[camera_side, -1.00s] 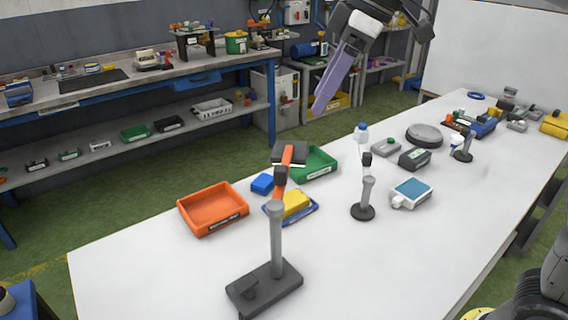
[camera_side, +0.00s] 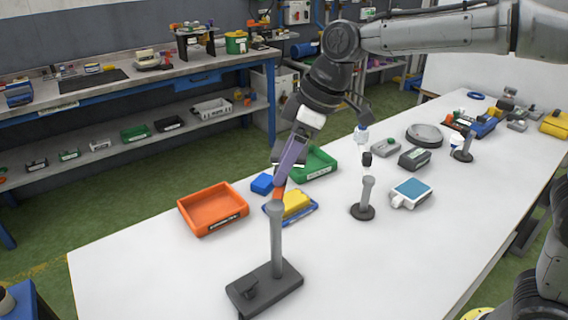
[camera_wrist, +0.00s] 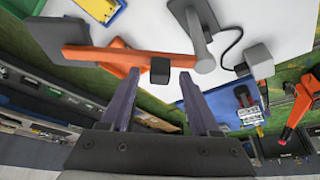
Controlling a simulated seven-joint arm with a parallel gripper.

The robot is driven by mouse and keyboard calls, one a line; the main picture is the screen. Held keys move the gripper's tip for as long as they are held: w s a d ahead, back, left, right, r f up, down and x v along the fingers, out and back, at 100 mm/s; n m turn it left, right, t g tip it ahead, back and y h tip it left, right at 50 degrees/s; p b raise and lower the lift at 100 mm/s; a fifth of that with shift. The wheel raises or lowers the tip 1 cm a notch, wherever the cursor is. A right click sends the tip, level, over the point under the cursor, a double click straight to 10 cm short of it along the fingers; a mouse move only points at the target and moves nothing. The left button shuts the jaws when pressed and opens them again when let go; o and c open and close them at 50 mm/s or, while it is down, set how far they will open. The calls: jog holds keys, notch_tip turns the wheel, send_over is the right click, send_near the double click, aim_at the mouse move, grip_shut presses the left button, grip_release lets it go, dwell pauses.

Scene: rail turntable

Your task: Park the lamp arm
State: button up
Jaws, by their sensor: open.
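The lamp arm (camera_wrist: 110,56) is an orange bar that runs sideways from a grey post (camera_side: 277,245) on a dark base plate (camera_side: 265,288). In the side view my gripper hides most of it; a short orange piece (camera_side: 279,193) shows at the post's top. In the wrist view a dark head block sits at its left end and a small black block (camera_wrist: 160,70) on it. My gripper (camera_wrist: 158,78) is open, its purple fingers pointing at the bar on either side of the black block. In the side view my gripper (camera_side: 281,180) is just above the post. Contact is unclear.
A second, smaller stand (camera_side: 366,198) with a round base is to the right. An orange tray (camera_side: 186,214), a green tray (camera_side: 325,166), a blue block (camera_side: 262,184) and a yellow block on a blue tray lie nearby.

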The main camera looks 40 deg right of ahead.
jog(key=shift+w+a+f, duration=0.1)
jog(key=shift+f, duration=0.25)
jog(key=shift+c, duration=0.3)
grip_shut()
jog(key=shift+r, duration=0.1)
dwell(0.9)
